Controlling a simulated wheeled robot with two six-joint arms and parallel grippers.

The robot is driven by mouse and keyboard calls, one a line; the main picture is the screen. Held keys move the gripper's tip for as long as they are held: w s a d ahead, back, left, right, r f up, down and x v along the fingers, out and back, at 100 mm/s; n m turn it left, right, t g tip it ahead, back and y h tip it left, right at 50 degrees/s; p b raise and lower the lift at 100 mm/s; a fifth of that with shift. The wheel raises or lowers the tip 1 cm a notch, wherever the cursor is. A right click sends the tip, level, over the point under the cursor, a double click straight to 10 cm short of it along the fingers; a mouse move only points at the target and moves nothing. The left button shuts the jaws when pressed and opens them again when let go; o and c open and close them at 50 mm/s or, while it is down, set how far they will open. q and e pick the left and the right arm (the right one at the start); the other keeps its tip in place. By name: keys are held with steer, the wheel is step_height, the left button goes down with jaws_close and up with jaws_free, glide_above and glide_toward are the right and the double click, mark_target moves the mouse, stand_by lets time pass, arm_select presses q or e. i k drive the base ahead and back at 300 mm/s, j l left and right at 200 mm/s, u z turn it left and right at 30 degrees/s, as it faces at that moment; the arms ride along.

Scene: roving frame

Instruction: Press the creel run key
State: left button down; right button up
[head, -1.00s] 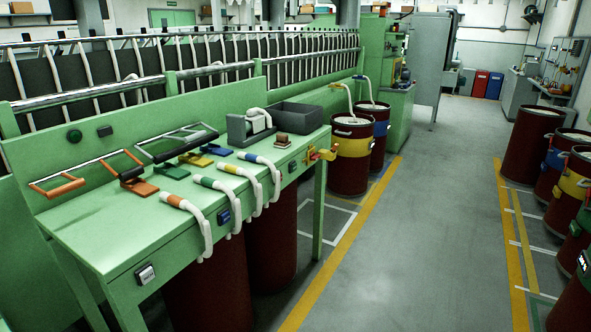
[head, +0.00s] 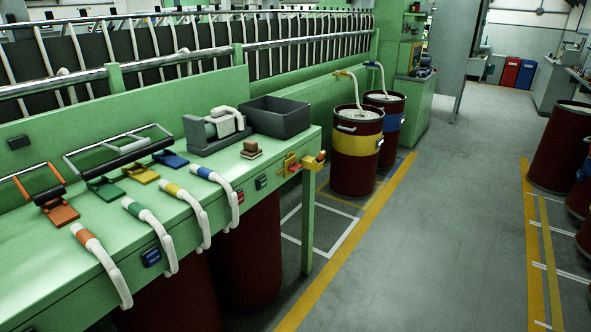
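A green bench (head: 30,264) runs along the left. Small keys sit on its front edge: a blue one (head: 151,257), a dark one with red (head: 240,197) and a green one (head: 261,183). Their labels are too small to read, so I cannot tell which is the creel run key. A yellow and red lever fitting (head: 292,165) is at the bench's right end. Neither of my grippers is in view.
White slivers with coloured bands, such as an orange one (head: 93,245), hang over the front edge. A grey bin (head: 274,117) and a brown block (head: 251,149) stand on the bench. Cans, one yellow-banded (head: 357,145), stand past it. The grey aisle floor (head: 430,230) is clear.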

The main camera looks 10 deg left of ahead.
mark_target(263, 182)
steer(key=i+l, duration=0.4)
steer(key=i, duration=0.15)
steer(key=i+l+z, duration=0.15)
steer(key=i+l, duration=0.2)
steer(key=i, duration=0.15)
